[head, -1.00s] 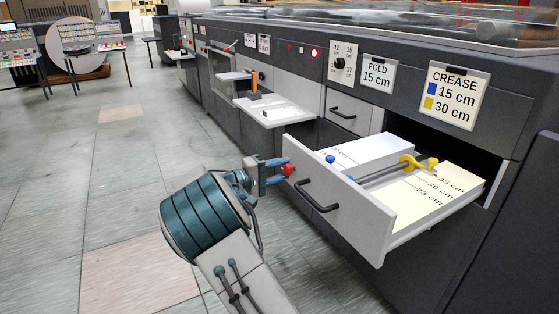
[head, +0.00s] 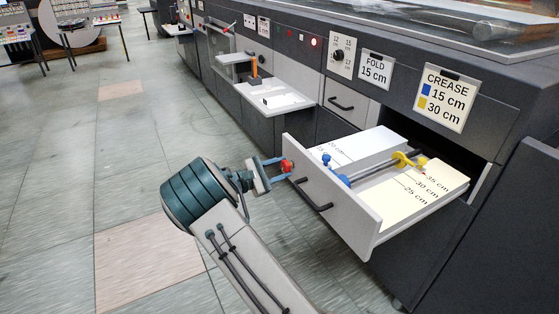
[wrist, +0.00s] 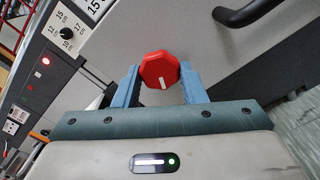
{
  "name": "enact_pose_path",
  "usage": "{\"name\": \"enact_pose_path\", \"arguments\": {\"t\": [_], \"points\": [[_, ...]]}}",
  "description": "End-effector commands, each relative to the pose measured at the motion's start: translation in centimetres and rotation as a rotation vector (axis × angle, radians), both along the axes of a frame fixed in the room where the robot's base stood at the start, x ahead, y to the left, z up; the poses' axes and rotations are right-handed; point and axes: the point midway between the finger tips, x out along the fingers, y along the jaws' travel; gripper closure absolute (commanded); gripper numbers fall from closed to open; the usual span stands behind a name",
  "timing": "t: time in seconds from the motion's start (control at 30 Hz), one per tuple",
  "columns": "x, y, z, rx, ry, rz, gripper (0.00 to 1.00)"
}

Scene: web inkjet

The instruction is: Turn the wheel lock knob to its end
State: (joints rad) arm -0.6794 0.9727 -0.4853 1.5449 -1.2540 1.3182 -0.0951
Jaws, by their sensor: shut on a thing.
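The red wheel lock knob (head: 286,166) sits at the left end of the pulled-out drawer's grey front (head: 325,190). My gripper (head: 281,169) is at the knob, its blue fingers shut on it. In the wrist view the knob (wrist: 158,72) is a red, many-sided cap between the two fingers (wrist: 158,84). A white mark on its face points down toward the palm. Inside the drawer, a blue wheel (head: 336,175) and a yellow wheel (head: 401,159) sit on a rod above white scale boards marked in cm.
A black bar handle (head: 312,196) projects from the drawer front, right of the knob. A crease card (head: 446,97) lists blue 15 cm and yellow 30 cm. A pulled-out tray (head: 282,103) is farther back. The floor at left is open.

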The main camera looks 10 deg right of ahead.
Motion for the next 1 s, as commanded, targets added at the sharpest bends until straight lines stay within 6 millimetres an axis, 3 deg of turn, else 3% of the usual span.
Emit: {"name": "enact_pose_path", "arguments": {"t": [0.5,1.0], "points": [[-0.14,0.06,0.05,-0.114,0.356,0.001,0.85],[-0.17,0.09,-0.16,-0.142,0.442,0.001,0.85]]}}
